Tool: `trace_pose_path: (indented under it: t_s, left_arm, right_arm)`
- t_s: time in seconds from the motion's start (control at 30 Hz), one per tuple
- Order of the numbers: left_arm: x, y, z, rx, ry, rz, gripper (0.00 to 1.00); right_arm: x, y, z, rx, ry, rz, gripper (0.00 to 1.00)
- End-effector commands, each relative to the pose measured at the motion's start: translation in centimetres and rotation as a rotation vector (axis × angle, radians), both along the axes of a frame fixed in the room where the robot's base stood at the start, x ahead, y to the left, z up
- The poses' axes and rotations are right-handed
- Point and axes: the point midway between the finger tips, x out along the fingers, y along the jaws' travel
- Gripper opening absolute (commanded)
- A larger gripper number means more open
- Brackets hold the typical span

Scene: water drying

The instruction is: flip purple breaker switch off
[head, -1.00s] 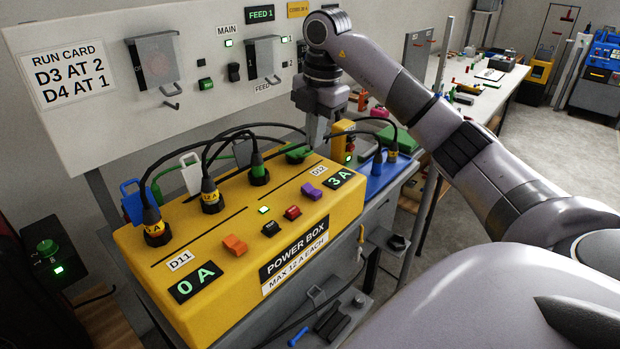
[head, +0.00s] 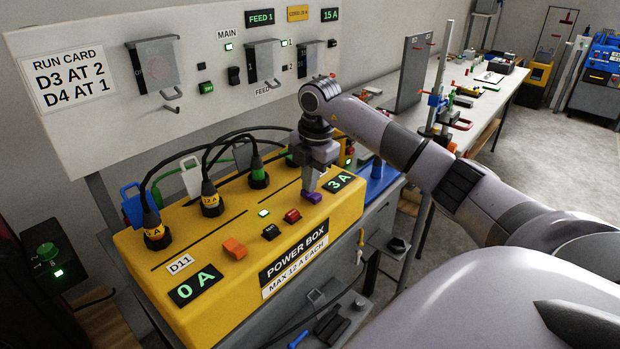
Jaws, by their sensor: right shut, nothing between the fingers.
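The purple breaker switch (head: 312,198) sits on the sloped top of the yellow power box (head: 345,213), at the right end of its switch row. My right gripper (head: 308,190) is shut and points down right at the purple switch, covering part of it. Its fingertips seem to touch the switch or hang just above it; I cannot tell which. The display beside the switch (head: 339,181) reads 3 A. The D12 label is hidden behind the gripper. My left gripper is not in view.
Red (head: 292,215), black (head: 270,231) and orange (head: 234,248) switches line up left of the purple one. Black cables with plugs (head: 211,197) rise behind them. A grey wall panel (head: 80,125) stands behind the box.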

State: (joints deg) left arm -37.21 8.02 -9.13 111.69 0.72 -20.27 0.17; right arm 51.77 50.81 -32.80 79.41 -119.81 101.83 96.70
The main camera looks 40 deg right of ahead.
Motion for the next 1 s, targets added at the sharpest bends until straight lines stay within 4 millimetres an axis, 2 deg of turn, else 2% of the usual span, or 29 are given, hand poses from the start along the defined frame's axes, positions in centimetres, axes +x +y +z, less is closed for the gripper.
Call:
trace_pose_path:
  t_s: [0.37,0.8,1.0]
  left_arm:
    - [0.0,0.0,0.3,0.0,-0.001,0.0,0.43]
    - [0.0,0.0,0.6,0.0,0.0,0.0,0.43]
    - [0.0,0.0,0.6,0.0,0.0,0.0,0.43]
  right_arm:
    - [0.2,0.1,-0.7,0.001,0.003,0.001,0.0]
    - [-1.5,-0.1,-0.7,0.0,0.012,0.002,0.0]
    - [-1.5,-0.1,-0.6,-0.001,0.01,0.0,0.0]
